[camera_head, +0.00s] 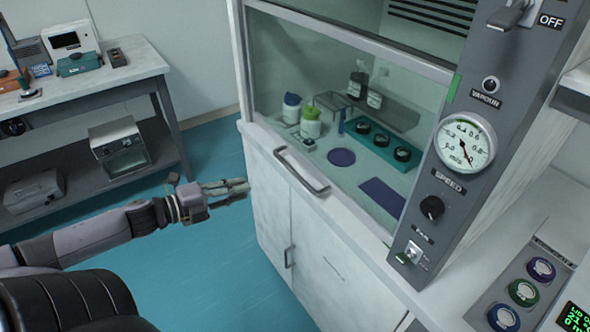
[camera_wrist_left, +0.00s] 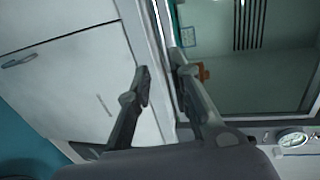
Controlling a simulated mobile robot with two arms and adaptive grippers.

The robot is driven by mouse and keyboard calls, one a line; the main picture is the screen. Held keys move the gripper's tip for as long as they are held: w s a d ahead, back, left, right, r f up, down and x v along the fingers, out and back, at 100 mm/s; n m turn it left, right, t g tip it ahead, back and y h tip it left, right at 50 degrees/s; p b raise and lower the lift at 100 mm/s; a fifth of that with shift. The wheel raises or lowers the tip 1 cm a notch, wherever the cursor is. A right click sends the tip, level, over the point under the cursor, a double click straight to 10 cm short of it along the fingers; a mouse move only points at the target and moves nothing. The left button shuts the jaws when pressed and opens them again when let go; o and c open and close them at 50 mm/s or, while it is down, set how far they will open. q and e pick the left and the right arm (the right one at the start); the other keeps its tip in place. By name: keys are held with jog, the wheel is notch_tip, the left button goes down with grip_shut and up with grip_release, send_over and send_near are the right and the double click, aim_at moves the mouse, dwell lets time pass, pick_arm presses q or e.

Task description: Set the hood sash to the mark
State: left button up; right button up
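The fume hood's glass sash (camera_head: 300,75) is low, with its bottom rail close to the sill above the white cabinet. A grey bar handle (camera_head: 302,172) is on its lower front. A small green mark (camera_head: 454,88) is on the left edge of the control panel. My left gripper (camera_head: 243,187) is left of the handle, in front of the hood, and looks apart from it. In the left wrist view its fingers (camera_wrist_left: 160,72) are spread, with the hood's pale front edge behind them. Whether they touch anything is unclear. My right gripper is not in view.
The control panel carries a gauge (camera_head: 465,143), a speed knob (camera_head: 432,208) and switches. Bottles (camera_head: 311,122) and a green tray (camera_head: 380,145) stand behind the glass. A side bench (camera_head: 90,85) is at left. Blue floor (camera_head: 215,255) is clear between.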

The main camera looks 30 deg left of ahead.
pick_arm(q)
jog(key=w+d, duration=0.1)
jog(key=w, duration=0.1)
jog(key=b, duration=0.2)
send_near(295, 175)
jog(key=r+x, duration=0.1)
jog(key=x, duration=0.3)
jog(key=w, duration=0.1)
jog(key=w+d+f, duration=0.1)
jog(key=shift+w+f, duration=0.25)
jog(key=shift+w, duration=0.15)
jog(key=shift+x, duration=1.1)
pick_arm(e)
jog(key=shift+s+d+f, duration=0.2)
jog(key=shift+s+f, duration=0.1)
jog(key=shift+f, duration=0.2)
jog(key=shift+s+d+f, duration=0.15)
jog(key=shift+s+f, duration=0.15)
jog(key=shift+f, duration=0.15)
pick_arm(q)
jog(key=shift+s+f, duration=0.1)
jog(key=shift+f, duration=0.05)
grip_shut()
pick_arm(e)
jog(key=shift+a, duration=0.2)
